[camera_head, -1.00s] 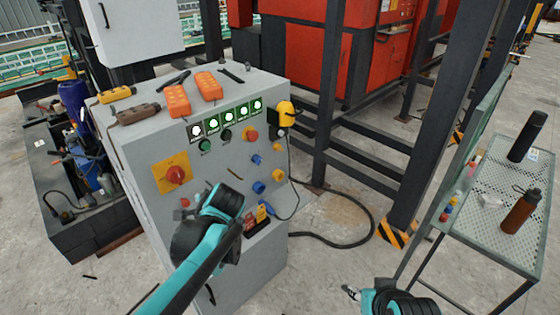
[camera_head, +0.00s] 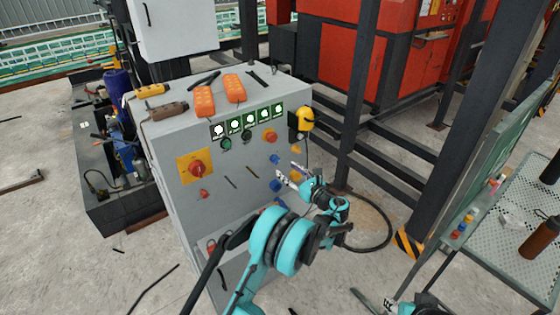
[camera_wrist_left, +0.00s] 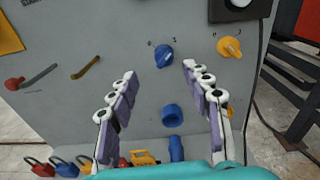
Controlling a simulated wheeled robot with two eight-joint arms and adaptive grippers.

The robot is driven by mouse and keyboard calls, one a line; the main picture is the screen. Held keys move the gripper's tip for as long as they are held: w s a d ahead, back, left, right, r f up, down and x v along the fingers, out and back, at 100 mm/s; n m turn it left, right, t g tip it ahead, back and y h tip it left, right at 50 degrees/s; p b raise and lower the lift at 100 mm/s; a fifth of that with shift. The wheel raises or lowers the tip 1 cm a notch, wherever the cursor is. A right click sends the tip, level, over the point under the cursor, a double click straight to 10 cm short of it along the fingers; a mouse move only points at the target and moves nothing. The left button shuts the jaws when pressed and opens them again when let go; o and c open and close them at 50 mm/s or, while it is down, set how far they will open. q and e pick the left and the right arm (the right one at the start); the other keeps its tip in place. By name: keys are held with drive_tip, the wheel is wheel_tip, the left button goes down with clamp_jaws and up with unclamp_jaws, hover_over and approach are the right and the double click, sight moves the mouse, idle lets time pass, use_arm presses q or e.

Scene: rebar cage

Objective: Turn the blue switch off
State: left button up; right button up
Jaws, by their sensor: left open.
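The blue switch (camera_head: 275,159) is a small rotary knob on the sloped front of the grey control cabinet (camera_head: 215,215). In the left wrist view, the blue switch (camera_wrist_left: 164,56) has small marks above it, and its knob appears tilted. My left gripper (camera_head: 290,172) is in front of the panel, just below and right of the switch in the head view. In the left wrist view my left gripper (camera_wrist_left: 160,70) is open and empty, its fingers on either side of the switch's lower end, with no clear contact. My right gripper (camera_head: 390,303) shows only partly at the bottom edge; its jaws are unclear.
A yellow switch (camera_wrist_left: 229,47) sits right of the blue one, and a blue socket (camera_wrist_left: 172,115) below it. A yellow device (camera_head: 304,119) hangs at the panel's right edge. A perforated table (camera_head: 500,245) stands at right.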

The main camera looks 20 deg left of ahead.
sight(276, 160)
use_arm(q)
drive_tip(key=b+x, duration=0.1)
drive_tip(key=x, duration=0.6)
drive_tip(key=shift+w+f+m+b, duration=0.25)
drive_tip(key=shift+w+m+b, duration=0.05)
drive_tip(key=shift+w+m, duration=0.15)
clamp_jaws()
